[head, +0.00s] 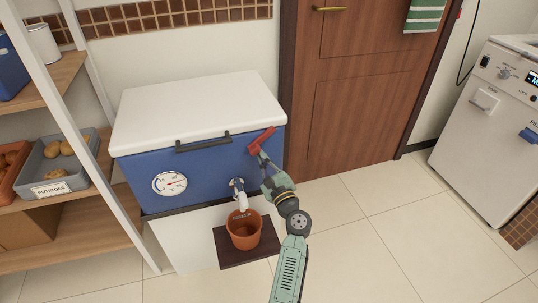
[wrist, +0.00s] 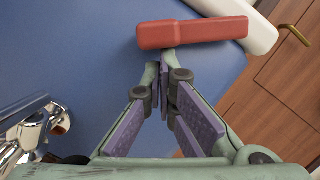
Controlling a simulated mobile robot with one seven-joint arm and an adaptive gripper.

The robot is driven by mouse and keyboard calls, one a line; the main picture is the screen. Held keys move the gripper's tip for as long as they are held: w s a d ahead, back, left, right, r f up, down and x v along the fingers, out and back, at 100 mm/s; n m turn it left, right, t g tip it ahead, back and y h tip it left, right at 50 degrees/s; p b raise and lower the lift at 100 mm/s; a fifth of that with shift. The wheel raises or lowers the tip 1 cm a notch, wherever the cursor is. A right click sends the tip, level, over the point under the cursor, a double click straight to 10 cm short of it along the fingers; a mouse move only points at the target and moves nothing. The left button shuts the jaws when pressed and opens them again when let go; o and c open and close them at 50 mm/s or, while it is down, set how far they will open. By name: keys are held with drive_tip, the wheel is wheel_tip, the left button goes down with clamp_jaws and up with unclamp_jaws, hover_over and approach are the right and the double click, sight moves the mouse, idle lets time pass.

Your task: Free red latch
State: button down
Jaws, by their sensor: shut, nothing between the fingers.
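The red latch (head: 262,139) is a short bar at the upper right of the blue chest's front (head: 205,172), just below the white lid (head: 200,108). In the head view it slants up to the right. The wrist view shows the latch (wrist: 195,33) at the top, in front of the blue face and overlapping the pale lid edge. My gripper (head: 260,155) is just below the latch. In the wrist view my gripper (wrist: 166,78) has its fingertips together, with nothing between them. They reach the latch's lower edge; whether they touch it I cannot tell.
A tap (head: 239,193) juts from the chest left of my arm, above a terracotta pot (head: 244,234). A dark handle (head: 203,143) and a gauge (head: 170,184) are on the front. Shelves (head: 80,215) stand left. Floor (head: 385,235) at right is clear.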

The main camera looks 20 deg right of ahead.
drive_tip(key=shift+a+r+m+p, duration=0.35)
drive_tip(key=shift+a+r+m, duration=0.05)
drive_tip(key=shift+a+m, duration=0.2)
drive_tip(key=shift+a+r+m+p, duration=0.35)
drive_tip(key=shift+a+m, duration=0.15)
drive_tip(key=shift+a, duration=0.1)
drive_tip(key=shift+a+r, duration=0.1)
wheel_tip(320, 180, down, 5)
drive_tip(key=b, duration=0.5)
drive_tip(key=b+v, duration=0.1)
drive_tip(key=v, duration=0.9)
drive_tip(key=shift+r, duration=0.4)
